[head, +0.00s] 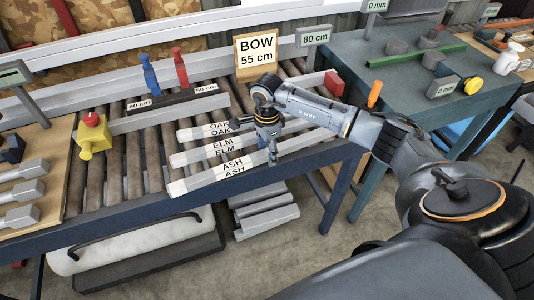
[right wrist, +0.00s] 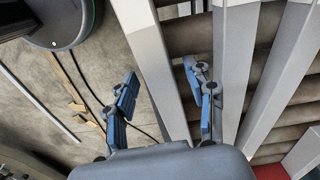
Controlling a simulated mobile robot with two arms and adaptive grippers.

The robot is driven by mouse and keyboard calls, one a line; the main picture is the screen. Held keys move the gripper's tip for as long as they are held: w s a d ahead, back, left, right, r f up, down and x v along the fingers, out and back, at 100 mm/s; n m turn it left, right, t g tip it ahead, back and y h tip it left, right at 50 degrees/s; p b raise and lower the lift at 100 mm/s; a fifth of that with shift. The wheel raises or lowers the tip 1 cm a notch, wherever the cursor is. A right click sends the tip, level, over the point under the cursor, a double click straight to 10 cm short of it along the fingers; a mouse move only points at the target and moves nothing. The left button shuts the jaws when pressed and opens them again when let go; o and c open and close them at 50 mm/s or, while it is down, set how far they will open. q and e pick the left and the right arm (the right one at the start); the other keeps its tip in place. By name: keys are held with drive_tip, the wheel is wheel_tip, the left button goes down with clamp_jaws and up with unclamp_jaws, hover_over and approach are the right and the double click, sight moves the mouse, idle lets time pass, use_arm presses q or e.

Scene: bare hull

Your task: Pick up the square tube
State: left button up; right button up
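Several long grey square-section bars lie on the roller table; I cannot tell which the task calls the square tube. They include the ASH bar (head: 205,181) at the front edge, the ELM bar (head: 190,157) behind it, and the OAK bar (head: 190,134) farther back. My right gripper (head: 271,158) points down over the right part of the front bar. In the right wrist view its blue-padded fingers (right wrist: 163,95) are apart, with a grey bar (right wrist: 155,60) between them. Finger contact is not clear. My left gripper is not in view.
A BOW 55 cm sign (head: 256,58) stands behind. More grey bars (head: 262,214) lie on the floor below the roller table (head: 110,212). A teal table (head: 400,80) stands right. A yellow-and-red piece (head: 93,138) sits left.

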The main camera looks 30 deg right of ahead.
clamp_jaws()
drive_tip(key=shift+w+r, duration=0.1)
drive_tip(key=shift+r, duration=0.1)
